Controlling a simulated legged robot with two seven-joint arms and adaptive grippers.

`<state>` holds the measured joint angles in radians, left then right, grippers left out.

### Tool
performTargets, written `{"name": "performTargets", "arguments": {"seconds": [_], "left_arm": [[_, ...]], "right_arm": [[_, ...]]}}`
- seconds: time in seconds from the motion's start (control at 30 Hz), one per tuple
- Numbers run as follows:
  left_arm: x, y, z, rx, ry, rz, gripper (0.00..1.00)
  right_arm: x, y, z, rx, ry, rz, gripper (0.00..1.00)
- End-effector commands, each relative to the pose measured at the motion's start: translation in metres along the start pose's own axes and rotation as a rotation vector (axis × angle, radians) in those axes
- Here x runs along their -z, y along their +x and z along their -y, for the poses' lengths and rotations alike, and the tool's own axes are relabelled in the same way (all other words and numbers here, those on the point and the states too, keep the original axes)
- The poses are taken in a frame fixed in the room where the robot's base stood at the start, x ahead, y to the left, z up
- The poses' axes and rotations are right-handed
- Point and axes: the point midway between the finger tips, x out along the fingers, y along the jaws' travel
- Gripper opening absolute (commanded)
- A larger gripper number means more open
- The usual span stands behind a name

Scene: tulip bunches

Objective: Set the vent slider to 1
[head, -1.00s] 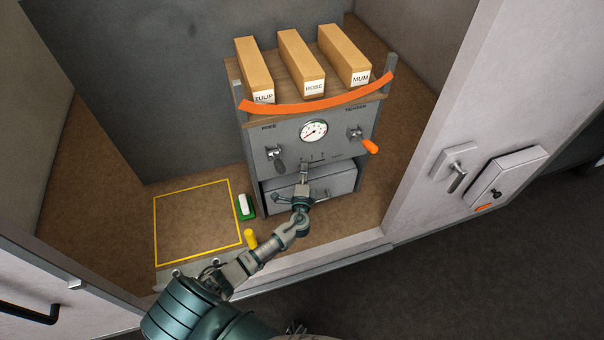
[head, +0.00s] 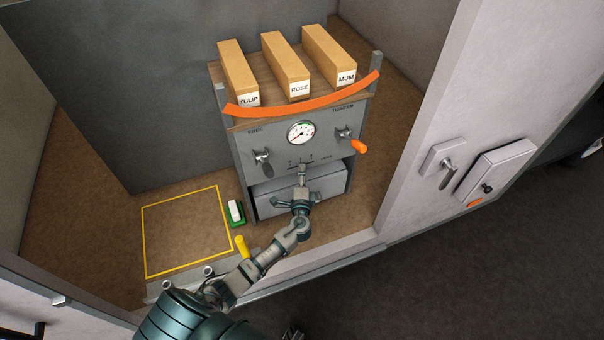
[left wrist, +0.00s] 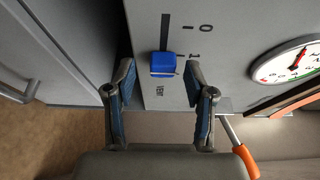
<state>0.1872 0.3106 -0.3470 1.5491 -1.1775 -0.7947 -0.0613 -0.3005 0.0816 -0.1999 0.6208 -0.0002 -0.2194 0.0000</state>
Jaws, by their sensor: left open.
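The vent slider has a blue knob (left wrist: 163,64) on a dark slot in the grey panel in the left wrist view. The marks "0" and "1" are printed beside the slot, and the picture is turned sideways. The knob is about level with the "1" mark or slightly past it; a finger hides the scale beyond. My left gripper (left wrist: 160,88) is open, its fingers on either side of the knob with gaps visible. In the head view my left gripper (head: 302,182) is in front of the vent scale and hides the knob.
A pressure gauge (head: 301,132) sits above the vent scale, with a dark lever (head: 263,158) left and an orange-tipped lever (head: 357,146) right. An orange band (head: 305,107) curves before three labelled boxes. A grey drawer (head: 325,188) is below. A yellow-outlined area (head: 187,230) is empty.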

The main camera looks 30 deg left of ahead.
Motion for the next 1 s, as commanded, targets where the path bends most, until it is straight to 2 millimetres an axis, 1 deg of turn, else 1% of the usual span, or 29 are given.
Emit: {"name": "performTargets", "arguments": {"seconds": [0.3,0.4,0.5,0.67,1.0], "left_arm": [[-0.001,-0.069,-0.004,-0.006,-0.001,-0.001,0.54],[-0.001,-0.087,-0.004,-0.007,-0.002,-0.001,0.54],[-0.001,-0.100,-0.004,-0.007,-0.001,0.000,0.54],[-0.001,-0.109,-0.004,-0.006,0.000,0.000,0.54],[-0.001,-0.109,-0.003,-0.005,0.000,0.000,0.54]], "right_arm": [[0.000,0.000,0.001,0.001,0.001,0.000,0.60],[0.000,0.000,0.001,0.001,0.001,0.000,0.60],[0.000,0.000,0.001,0.001,0.001,0.001,0.60],[0.000,0.000,0.001,0.001,0.001,0.001,0.60],[0.000,0.000,0.001,0.002,0.001,0.001,0.60]]}}
